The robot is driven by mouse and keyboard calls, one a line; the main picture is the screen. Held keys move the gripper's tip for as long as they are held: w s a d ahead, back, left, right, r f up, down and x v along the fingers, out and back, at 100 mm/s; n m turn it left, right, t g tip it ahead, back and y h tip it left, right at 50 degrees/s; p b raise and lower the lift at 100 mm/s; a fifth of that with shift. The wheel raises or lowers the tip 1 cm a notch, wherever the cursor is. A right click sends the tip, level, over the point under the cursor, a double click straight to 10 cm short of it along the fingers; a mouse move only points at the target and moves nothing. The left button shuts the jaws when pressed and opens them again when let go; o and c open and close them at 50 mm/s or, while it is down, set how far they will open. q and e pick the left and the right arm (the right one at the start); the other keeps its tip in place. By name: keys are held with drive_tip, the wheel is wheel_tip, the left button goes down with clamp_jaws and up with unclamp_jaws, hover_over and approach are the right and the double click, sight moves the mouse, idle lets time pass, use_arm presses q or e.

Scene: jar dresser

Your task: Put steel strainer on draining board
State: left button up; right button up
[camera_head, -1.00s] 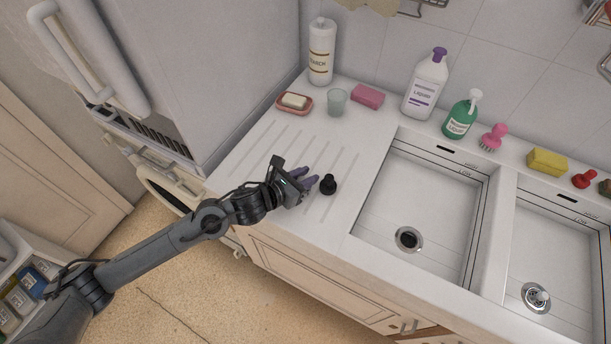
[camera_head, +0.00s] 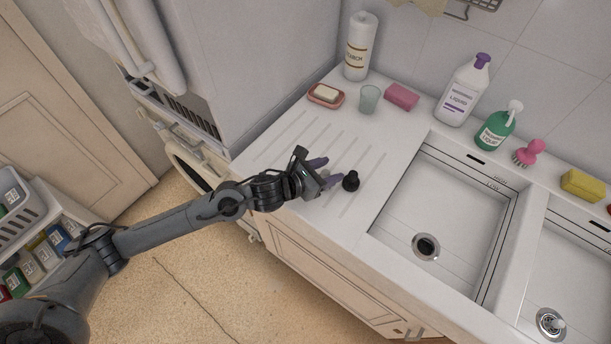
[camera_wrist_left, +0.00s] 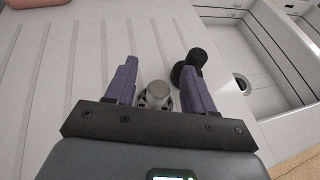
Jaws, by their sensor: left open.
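The steel strainer (camera_wrist_left: 157,95), a small grey metal piece with a round knob, shows in the left wrist view between the fingers of my left gripper (camera_wrist_left: 161,72). It is over or on the white grooved draining board (camera_head: 285,150); I cannot tell whether it touches the surface. In the head view my left gripper (camera_head: 327,172) is low over the board's front right part, its purple fingers spread, and the hand hides the strainer. A black plug (camera_head: 350,181) stands close beside the right finger. My right gripper is out of view.
Right of the board are the left sink (camera_head: 445,205) with an open drain and the right sink with a metal strainer (camera_head: 550,322) in its drain. A soap dish (camera_head: 326,96), glass (camera_head: 369,99), pink sponge (camera_head: 402,96) and bottles stand behind. The board's left and middle are clear.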

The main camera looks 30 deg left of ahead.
use_arm(q)
drive_tip(key=v, duration=1)
drive_tip(key=shift+f, duration=0.1)
drive_tip(key=s+n, duration=0.1)
drive_tip(key=n, duration=0.2)
drive_tip(key=s+d+f+n+y, duration=0.1)
drive_tip(key=n, duration=0.3)
drive_tip(key=s+f+n+y, duration=0.1)
drive_tip(key=n, duration=0.2)
drive_tip(key=shift+s+d, duration=0.3)
drive_tip(key=shift+d, duration=0.1)
drive_tip(key=s+a+f+n+g+y, duration=0.1)
drive_tip(key=s+f+n+g, duration=0.3)
drive_tip(key=s+n, duration=0.5)
drive_tip(key=s+a+f+n+g+y, duration=0.2)
drive_tip(key=s+n, duration=0.7)
drive_tip(key=n, duration=1.1)
wheel_tip(320, 180, down, 4)
drive_tip(key=g, duration=0.2)
drive_tip(key=shift+a+g+y, duration=0.3)
drive_tip(key=shift+y, duration=0.1)
drive_tip(key=shift+r, duration=0.1)
